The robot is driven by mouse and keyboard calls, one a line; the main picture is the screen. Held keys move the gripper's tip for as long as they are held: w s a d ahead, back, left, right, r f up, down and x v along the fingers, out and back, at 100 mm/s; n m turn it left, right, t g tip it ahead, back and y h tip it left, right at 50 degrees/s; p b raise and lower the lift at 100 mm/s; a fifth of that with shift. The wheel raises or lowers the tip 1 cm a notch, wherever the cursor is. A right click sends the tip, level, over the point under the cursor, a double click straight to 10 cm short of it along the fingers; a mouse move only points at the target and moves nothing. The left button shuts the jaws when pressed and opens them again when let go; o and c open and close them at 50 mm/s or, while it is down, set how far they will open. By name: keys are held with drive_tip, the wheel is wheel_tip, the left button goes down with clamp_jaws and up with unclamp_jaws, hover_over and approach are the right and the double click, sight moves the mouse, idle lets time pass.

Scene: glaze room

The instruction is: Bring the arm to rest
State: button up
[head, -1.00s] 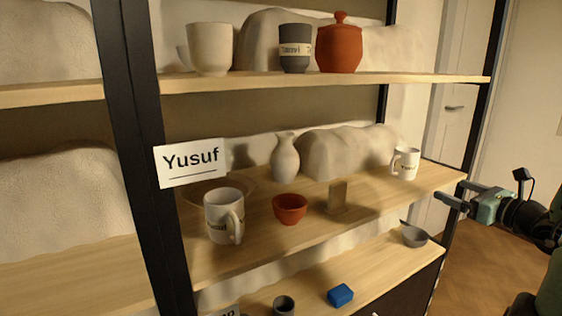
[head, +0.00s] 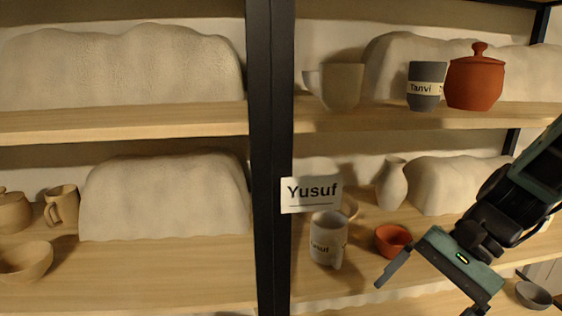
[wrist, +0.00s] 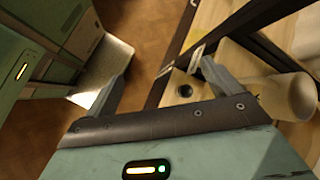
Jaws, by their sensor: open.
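My gripper (head: 424,298) is open, its two fingers spread with nothing between them. In the head view it hangs at the lower right in front of the shelves, tilted down and to the left. The fingers also show in the wrist view (wrist: 158,85), over the floor and beside the shelf. My arm comes in from the right edge and hides part of the middle shelf.
The white mug marked Yusuf (head: 328,240) and a red bowl (head: 393,240) stand on the middle shelf near my gripper. A grey bowl (head: 534,295) sits lower right. A black upright (head: 270,150) divides the shelves. The wrist view shows open wooden floor (wrist: 140,30).

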drive_tip(key=s+a+r+n+t+h+p, duration=0.1)
drive_tip(key=s+a+r+n+h+p, duration=0.2)
drive_tip(key=s+a+n+h, duration=0.4)
drive_tip(key=shift+s+a+r+n+t+h, duration=0.4)
drive_tip(key=shift+s+n, duration=0.9)
drive_tip(key=shift+n, duration=3.5)
drive_tip(key=shift+d, duration=0.15)
